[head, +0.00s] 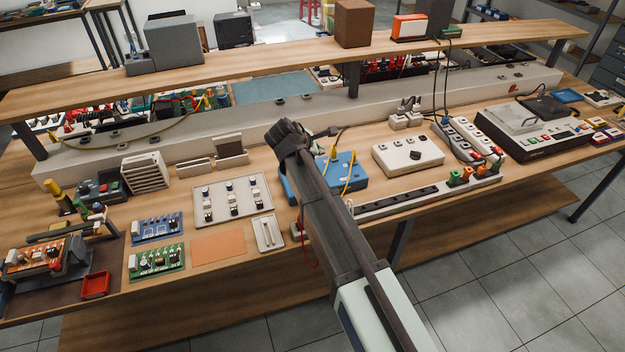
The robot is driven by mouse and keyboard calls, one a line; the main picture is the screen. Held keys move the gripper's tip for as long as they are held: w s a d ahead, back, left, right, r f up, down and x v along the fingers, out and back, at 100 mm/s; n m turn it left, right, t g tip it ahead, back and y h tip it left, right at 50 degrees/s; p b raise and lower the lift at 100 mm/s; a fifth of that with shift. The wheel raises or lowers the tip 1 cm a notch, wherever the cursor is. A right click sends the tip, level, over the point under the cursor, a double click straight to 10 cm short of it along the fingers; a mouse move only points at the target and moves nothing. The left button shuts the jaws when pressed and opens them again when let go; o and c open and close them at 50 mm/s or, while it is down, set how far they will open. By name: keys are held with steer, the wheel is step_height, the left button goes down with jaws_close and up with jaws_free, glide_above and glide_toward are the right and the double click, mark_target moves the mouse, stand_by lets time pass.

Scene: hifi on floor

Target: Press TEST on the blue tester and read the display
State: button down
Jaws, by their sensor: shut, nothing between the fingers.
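The blue tester (350,184) lies on the wooden bench near the middle of the head view, with yellow leads on its top. My arm crosses in front of it, so much of its left and middle is hidden. I cannot make out its TEST button or its display. My gripper (284,134) is at the dark upper end of the arm, shut and empty. In the picture it appears above and left of the tester. I cannot tell its height over the bench, and no contact with the tester shows.
A white box with a black knob (407,157) stands right of the tester. A power strip (420,196) runs along the front edge. A white switch panel (232,202) and an orange mat (218,245) lie left. A raised shelf (290,62) spans the back.

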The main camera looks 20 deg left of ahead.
steer(key=shift+f, duration=0.15)
step_height(320, 180, down, 7)
steer(key=b, duration=0.5)
steer(key=shift+r, duration=0.2)
steer(key=shift+f, duration=1)
steer(key=shift+f, duration=0.15)
stand_by(0.4)
steer(key=shift+f, duration=0.25)
steer(key=shift+f, duration=0.5)
stand_by(0.8)
steer(key=shift+r, duration=0.15)
steer(key=shift+r+p, duration=0.4)
steer(key=shift+r, duration=0.35)
